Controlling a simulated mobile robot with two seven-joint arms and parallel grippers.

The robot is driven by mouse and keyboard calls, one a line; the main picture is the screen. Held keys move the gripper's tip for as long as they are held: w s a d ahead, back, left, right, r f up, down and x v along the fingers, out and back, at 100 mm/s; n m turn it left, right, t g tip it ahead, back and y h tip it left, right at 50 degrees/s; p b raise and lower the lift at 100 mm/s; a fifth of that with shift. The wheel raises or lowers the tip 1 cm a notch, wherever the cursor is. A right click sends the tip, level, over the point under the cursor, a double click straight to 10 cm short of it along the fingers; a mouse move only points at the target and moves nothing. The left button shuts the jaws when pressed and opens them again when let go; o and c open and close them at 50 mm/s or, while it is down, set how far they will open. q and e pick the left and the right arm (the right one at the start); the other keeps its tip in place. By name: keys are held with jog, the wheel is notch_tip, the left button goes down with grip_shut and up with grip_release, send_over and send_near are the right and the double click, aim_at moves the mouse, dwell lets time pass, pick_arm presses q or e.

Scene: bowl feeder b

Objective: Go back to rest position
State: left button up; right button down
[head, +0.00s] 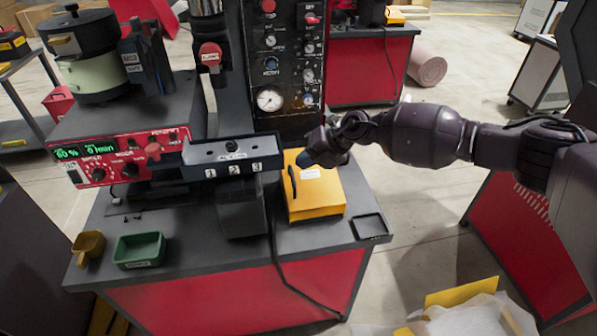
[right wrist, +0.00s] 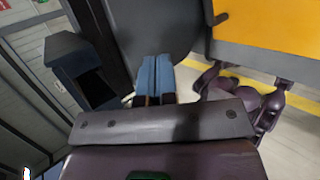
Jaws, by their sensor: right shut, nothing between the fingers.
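I cannot tell the exact gap between the fingertips and the yellow box. My left gripper is not in view.
The bench (head: 200,250) carries a bowl feeder (head: 92,65), a red control unit (head: 115,158), the yellow box (head: 318,195), a green tray (head: 139,250) and a small yellow scoop (head: 89,246). A cable hangs over its front. Open floor (head: 425,195) lies right of the bench.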

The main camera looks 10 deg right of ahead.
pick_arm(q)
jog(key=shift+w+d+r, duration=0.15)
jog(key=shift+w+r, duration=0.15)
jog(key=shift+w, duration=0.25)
pick_arm(e)
jog(key=shift+s+d+r, duration=0.2)
jog(key=shift+r, duration=0.7)
jog(key=shift+s+d+r, duration=0.15)
jog(key=shift+s+r, duration=0.05)
jog(key=shift+r, duration=0.65)
jog(key=shift+s+d+r, duration=0.2)
jog(key=shift+r, duration=0.7)
